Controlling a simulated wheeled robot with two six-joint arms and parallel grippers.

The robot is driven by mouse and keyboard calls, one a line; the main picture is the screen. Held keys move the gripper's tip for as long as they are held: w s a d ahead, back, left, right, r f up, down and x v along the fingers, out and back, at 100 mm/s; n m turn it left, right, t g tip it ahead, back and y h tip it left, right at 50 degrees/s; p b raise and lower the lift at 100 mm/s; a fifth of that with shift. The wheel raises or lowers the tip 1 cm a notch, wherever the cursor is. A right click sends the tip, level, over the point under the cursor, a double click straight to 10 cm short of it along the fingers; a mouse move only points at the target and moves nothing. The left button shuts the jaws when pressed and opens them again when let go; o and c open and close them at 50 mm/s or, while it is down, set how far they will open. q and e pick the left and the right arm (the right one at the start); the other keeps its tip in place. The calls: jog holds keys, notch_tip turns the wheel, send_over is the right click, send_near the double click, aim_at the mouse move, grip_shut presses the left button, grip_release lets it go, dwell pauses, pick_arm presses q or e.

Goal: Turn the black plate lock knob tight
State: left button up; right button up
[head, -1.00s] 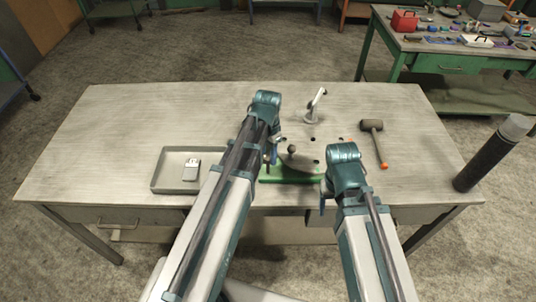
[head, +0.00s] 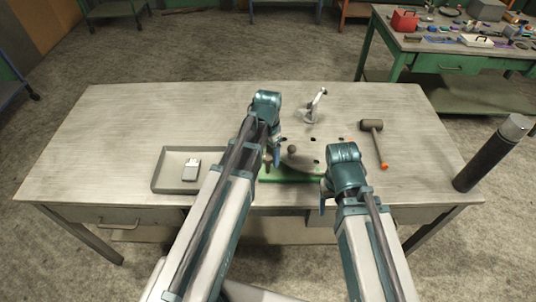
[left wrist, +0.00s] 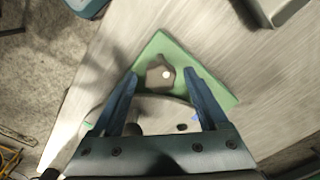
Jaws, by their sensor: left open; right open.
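In the head view my left gripper (head: 272,160) is over the left end of the green base (head: 292,178) and hides the knob. My right gripper (head: 325,200) is open and empty at the base's right end.
A white angled piece (head: 316,104) stands behind. A mallet (head: 373,140) lies right, a grey tray (head: 157,181) with a lighter-like item left, and a dark cylinder (head: 490,155) at the right edge.

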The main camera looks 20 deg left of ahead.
pick_arm(q)
notch_tip(320, 180, up, 14)
jog(key=p, duration=1.3)
jog(key=shift+p, duration=0.3)
jog(key=shift+f, duration=0.2)
jog(key=s+d+f+n+y+b, duration=0.1)
jog(key=s+d+f+n+b, duration=0.1)
jog(key=s+d+f+b, duration=0.9)
jog(key=s, duration=0.3)
jog(key=shift+d+f+b, duration=0.2)
jog(key=shift+d+b, duration=0.05)
jog(key=shift+b, duration=0.1)
